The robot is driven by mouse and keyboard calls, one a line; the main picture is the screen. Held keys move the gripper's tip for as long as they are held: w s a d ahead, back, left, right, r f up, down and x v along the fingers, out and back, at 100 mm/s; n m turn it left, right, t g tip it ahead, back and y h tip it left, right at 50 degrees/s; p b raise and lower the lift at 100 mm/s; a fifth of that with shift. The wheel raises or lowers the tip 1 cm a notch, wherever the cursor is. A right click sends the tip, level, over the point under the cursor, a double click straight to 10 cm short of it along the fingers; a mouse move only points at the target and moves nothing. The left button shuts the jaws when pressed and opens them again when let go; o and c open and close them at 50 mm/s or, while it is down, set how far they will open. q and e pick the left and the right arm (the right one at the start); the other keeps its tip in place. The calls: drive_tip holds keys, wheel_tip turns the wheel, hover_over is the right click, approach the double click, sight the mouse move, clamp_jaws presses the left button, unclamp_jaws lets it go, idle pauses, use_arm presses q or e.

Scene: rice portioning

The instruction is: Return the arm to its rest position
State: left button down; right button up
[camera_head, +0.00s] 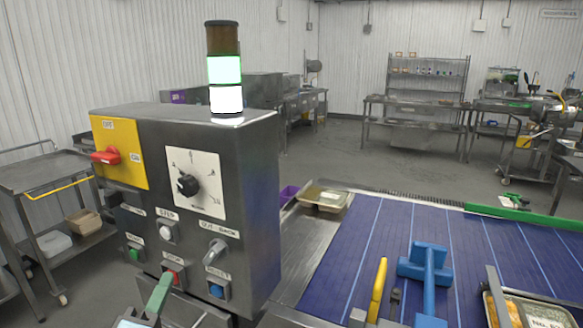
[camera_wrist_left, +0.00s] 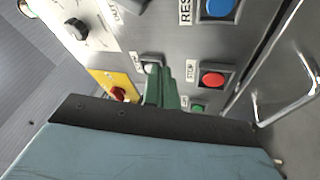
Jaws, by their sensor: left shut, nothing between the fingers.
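My left gripper (camera_head: 160,290) has green fingers and shows at the bottom left of the head view, in front of the lower part of the control box (camera_head: 262,190). Its fingers are shut with nothing between them. In the left wrist view the green fingers (camera_wrist_left: 163,88) point at the panel, among the red stop button (camera_wrist_left: 212,79), a white button (camera_wrist_left: 152,67) and a green button (camera_wrist_left: 197,108). Whether the fingertips touch the panel cannot be told. I do not see my right gripper.
A blue conveyor belt (camera_head: 340,245) lies right of the box. A food tray (camera_head: 324,198) sits at its far left edge. A blue T-shaped object (camera_head: 427,262) and a yellow handle (camera_head: 377,290) stand near the front. A metal cart (camera_head: 40,172) is at the left.

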use_arm(q)
drive_tip(key=s+d+f+m+g+h, duration=0.1)
drive_tip(key=s+d+f+m+g, duration=0.3)
drive_tip(key=f, duration=0.3)
drive_tip(key=s+d+f+m+g+h, duration=0.2)
drive_tip(key=s+f+m+g, duration=0.2)
drive_tip(key=f+m+g, duration=0.15)
drive_tip(key=s+a+f+m+g+y, duration=0.25)
drive_tip(key=s+f+g, duration=0.2)
drive_tip(key=s, duration=0.35)
drive_tip(key=s+a+f+m+g+y, duration=0.2)
drive_tip(key=s+f+m+g, duration=0.25)
drive_tip(key=s, duration=0.35)
wheel_tip(320, 180, down, 26)
drive_tip(key=s+b, duration=0.1)
drive_tip(key=b, duration=0.1)
drive_tip(key=s+a+f+g+b, duration=0.2)
drive_tip(key=s+f, duration=1.5)
drive_tip(key=shift+a+f, duration=0.15)
drive_tip(key=shift+a, duration=0.25)
